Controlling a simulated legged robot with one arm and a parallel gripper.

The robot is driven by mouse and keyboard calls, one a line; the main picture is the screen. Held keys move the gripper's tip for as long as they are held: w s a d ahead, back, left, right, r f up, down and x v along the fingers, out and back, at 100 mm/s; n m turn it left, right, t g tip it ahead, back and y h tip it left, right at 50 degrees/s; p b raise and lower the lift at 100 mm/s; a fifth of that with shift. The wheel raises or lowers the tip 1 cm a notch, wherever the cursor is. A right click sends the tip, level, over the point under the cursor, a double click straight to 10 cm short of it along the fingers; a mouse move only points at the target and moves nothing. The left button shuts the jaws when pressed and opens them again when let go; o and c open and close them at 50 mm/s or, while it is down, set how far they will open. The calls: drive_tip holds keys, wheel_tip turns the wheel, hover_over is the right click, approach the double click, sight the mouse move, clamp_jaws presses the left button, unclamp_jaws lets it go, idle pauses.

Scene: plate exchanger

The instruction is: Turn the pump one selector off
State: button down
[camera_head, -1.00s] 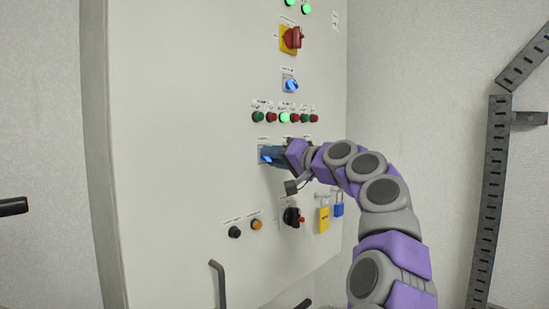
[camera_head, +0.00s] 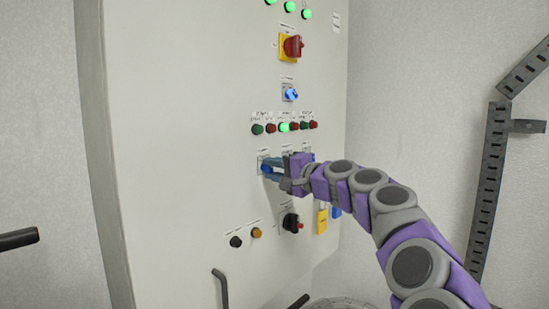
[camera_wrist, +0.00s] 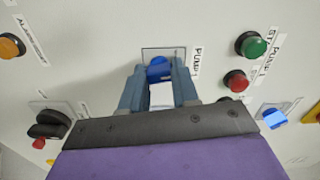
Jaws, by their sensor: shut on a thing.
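The pump one selector (camera_wrist: 159,68) is a blue knob on a square plate labelled "PUMP 1" in the wrist view. In the head view the selector (camera_head: 265,168) shows at the left end of my gripper (camera_head: 273,169), on the cabinet face below the row of buttons. My gripper (camera_wrist: 160,75) has its two blue-grey fingers on either side of the knob, shut on it. The fingers hide the knob's sides, so its exact angle is hard to tell.
A green button (camera_wrist: 251,45) and a red button (camera_wrist: 236,81) sit close by. A red-and-yellow switch (camera_head: 291,46) and another blue selector (camera_head: 290,93) are above. A black rotary switch (camera_head: 290,222), yellow padlock (camera_head: 321,220) and orange button (camera_head: 257,232) are below.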

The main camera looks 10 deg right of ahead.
drive_tip(key=shift+f+m+p, duration=0.2)
drive_tip(key=shift+m+p, duration=0.5)
drive_tip(key=shift+p, duration=0.1)
drive_tip(key=shift+w, duration=0.1)
drive_tip(key=shift+f, duration=0.1)
drive_tip(key=c, duration=1.3)
unclamp_jaws()
drive_tip(key=o, duration=0.5)
drive_tip(key=shift+w, duration=0.2)
drive_tip(key=shift+c, duration=0.2)
drive_tip(key=shift+s+r, duration=0.15)
drive_tip(key=shift+r, duration=0.05)
drive_tip(key=shift+s, duration=0.1)
drive_tip(key=shift+s+d, duration=0.35)
drive_tip(key=b+v, duration=0.1)
drive_tip(key=v, duration=1.5)
drive_tip(key=shift+b, duration=0.4)
